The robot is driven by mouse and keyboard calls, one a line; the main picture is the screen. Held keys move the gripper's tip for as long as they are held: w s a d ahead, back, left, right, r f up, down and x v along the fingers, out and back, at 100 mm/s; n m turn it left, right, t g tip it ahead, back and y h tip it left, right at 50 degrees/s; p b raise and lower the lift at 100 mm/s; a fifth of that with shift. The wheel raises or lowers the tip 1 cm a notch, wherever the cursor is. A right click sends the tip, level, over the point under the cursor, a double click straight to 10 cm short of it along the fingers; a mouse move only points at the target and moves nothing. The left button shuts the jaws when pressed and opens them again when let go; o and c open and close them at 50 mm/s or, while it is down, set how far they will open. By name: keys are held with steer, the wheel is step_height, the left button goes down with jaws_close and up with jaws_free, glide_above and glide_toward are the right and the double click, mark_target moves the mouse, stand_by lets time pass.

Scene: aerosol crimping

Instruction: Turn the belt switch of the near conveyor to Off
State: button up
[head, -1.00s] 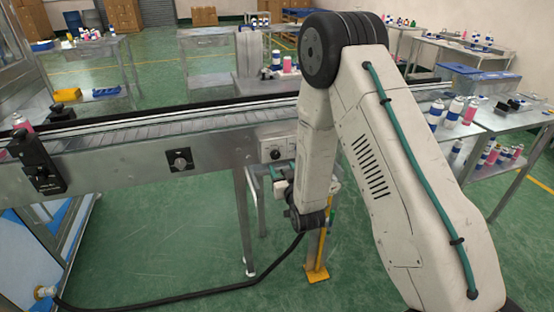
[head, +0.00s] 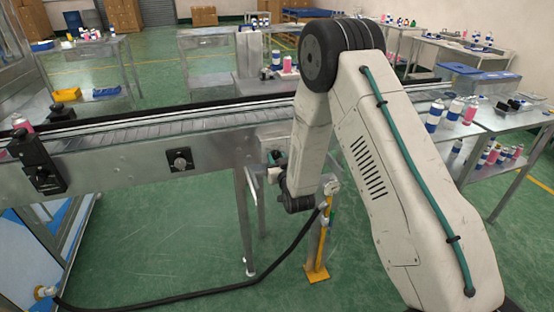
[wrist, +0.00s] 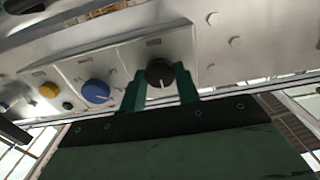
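A round black knob (wrist: 160,72) with a pale pointer mark sits on a light panel (wrist: 185,45) in the wrist view. My gripper (wrist: 161,84) has its two green fingers on either side of this knob, with a narrow gap showing at each side. Whether the fingertips reach past the knob's face is hard to tell. In the head view my gripper (head: 272,168) is up against the front side of the near conveyor (head: 110,165), and my arm hides most of the panel there. The switch's label is not readable.
In the wrist view a blue knob (wrist: 96,91) and a yellow button (wrist: 49,90) lie left of the black knob. A yellow post (head: 317,255) stands below my arm.

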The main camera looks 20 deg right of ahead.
steer(key=shift+n, duration=0.3)
steer(key=n, duration=0.9)
stand_by(0.3)
steer(key=shift+n, duration=0.3)
steer(key=o, duration=1)
steer(key=shift+s, duration=3.9)
